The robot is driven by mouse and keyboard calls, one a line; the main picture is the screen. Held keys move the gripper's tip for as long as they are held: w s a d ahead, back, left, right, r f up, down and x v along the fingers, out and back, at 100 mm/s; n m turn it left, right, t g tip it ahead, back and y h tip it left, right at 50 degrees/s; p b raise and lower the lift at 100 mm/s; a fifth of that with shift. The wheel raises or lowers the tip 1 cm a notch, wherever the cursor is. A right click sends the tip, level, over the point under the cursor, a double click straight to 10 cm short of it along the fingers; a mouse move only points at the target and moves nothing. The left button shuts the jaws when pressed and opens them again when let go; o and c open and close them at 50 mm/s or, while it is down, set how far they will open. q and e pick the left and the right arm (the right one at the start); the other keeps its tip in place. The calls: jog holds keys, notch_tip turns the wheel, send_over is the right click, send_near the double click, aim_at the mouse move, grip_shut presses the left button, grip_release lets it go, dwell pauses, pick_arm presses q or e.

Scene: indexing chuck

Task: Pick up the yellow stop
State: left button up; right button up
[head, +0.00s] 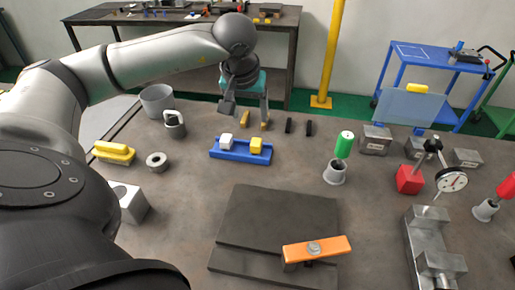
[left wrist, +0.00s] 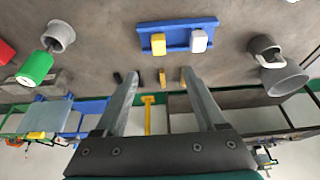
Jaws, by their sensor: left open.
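The yellow stop (head: 256,145) looks like the small block at the right end of a blue holder (head: 228,154), beside a white block (head: 226,142). In the left wrist view the yellow stop (left wrist: 158,44) sits in the blue holder (left wrist: 178,35), left of the white block (left wrist: 198,41). My left gripper (head: 246,110) is open and empty, behind the holder and apart from it. In the left wrist view its fingers (left wrist: 161,74) point toward the table, spread apart. My right gripper is not in view.
Small yellowish pieces (head: 244,118) and dark pieces (head: 289,125) lie near the left gripper. A grey cup (head: 157,100) and a grey mug-like part (head: 175,125) stand left. A green-handled tool (head: 344,145) stands right. A dark plate (head: 265,232) with an orange bar (head: 322,247) lies in front.

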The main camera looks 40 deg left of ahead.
aim_at(256, 142)
pick_arm(q)
jog(key=b+x, duration=0.1)
jog(key=x, duration=1.4)
jog(key=shift+w+d+f, duration=0.1)
jog(key=shift+f, duration=0.15)
grip_shut()
jog(key=shift+r, duration=0.1)
